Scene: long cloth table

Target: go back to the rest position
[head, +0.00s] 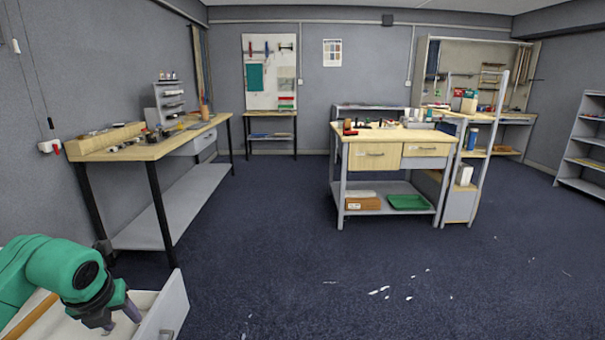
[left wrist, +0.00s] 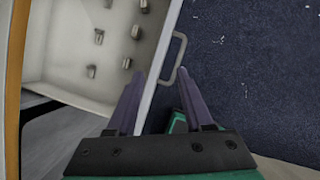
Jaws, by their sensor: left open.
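My left gripper (head: 122,318) is at the bottom left of the head view, at the end of a green arm, over an open drawer (head: 172,302). In the left wrist view the two fingers of the left gripper (left wrist: 160,80) are spread apart with nothing held between them. The drawer's front edge (left wrist: 163,62) shows between and beyond the fingers; I cannot tell whether they touch it. My right gripper is in neither view.
The drawer handle (left wrist: 175,60) sticks out from its front. Several small grey pieces (left wrist: 98,36) are inside the drawer. A long workbench (head: 150,150) stands at the left, and a wooden-topped bench (head: 395,134) stands farther back. The dark blue floor (head: 300,230) between is mostly clear.

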